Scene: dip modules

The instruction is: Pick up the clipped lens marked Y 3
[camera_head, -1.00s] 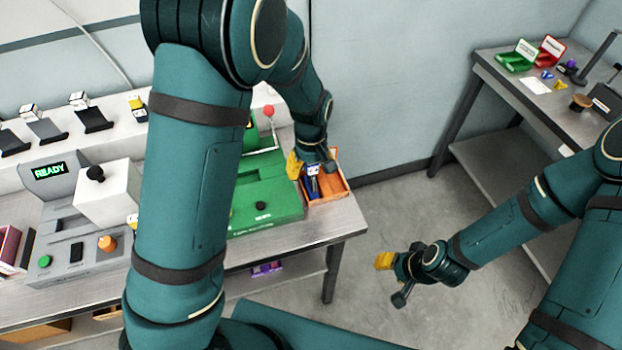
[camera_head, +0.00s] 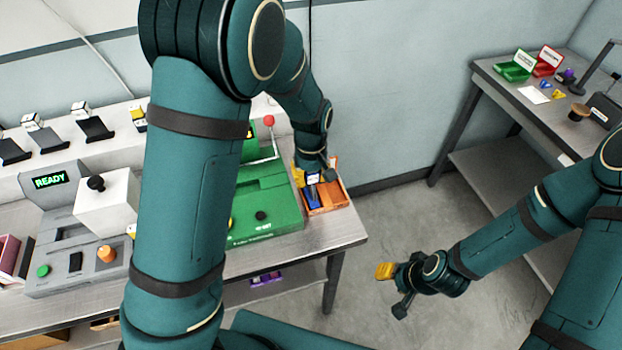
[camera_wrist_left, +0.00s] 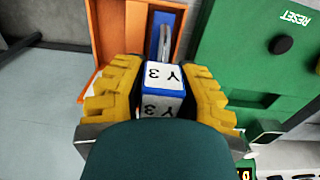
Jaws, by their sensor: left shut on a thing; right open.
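The clipped lens marked Y 3 (camera_wrist_left: 163,77) is a blue piece with white label faces reading Y 3. In the left wrist view it stands between the yellow fingers of my left gripper (camera_wrist_left: 163,95), which is shut on it. In the head view my left gripper (camera_head: 312,177) is at the orange tray (camera_head: 343,187), with a bit of blue showing below it. The tray wall also shows in the left wrist view (camera_wrist_left: 103,32). My right gripper (camera_head: 391,287) is open, out over the floor, away from the tables.
A green machine (camera_head: 265,215) with a red-knobbed lever stands left of the tray. A grey console (camera_head: 80,275) showing READY is further left. A second table (camera_head: 500,75) at the right holds green and red boxes. The floor between the tables is clear.

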